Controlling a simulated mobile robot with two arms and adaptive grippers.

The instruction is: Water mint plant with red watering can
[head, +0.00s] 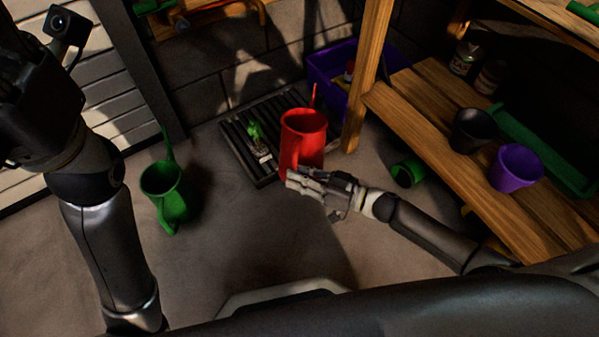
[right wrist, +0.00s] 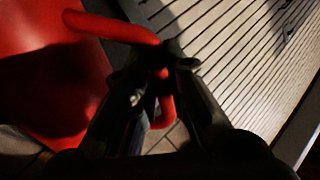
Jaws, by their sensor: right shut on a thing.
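The red watering can (head: 304,134) is upright in the head view, in front of the right part of a dark slatted tray. My right gripper (head: 292,180) is at its lower left side, shut on its handle. In the right wrist view the red handle (right wrist: 118,28) passes between the fingers (right wrist: 165,75), with the can's body (right wrist: 50,75) at the left. The small green mint plant (head: 255,132) stands on the slatted tray (head: 233,150), just left of the can. My left arm is at the left edge; its fingers are not visible.
A green watering can (head: 165,190) stands on the floor at left. A green pot (head: 408,172) lies on its side by the wooden shelf (head: 430,105). The shelf holds a black pot (head: 472,130) and a purple pot (head: 516,167). A purple crate (head: 330,68) stands behind.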

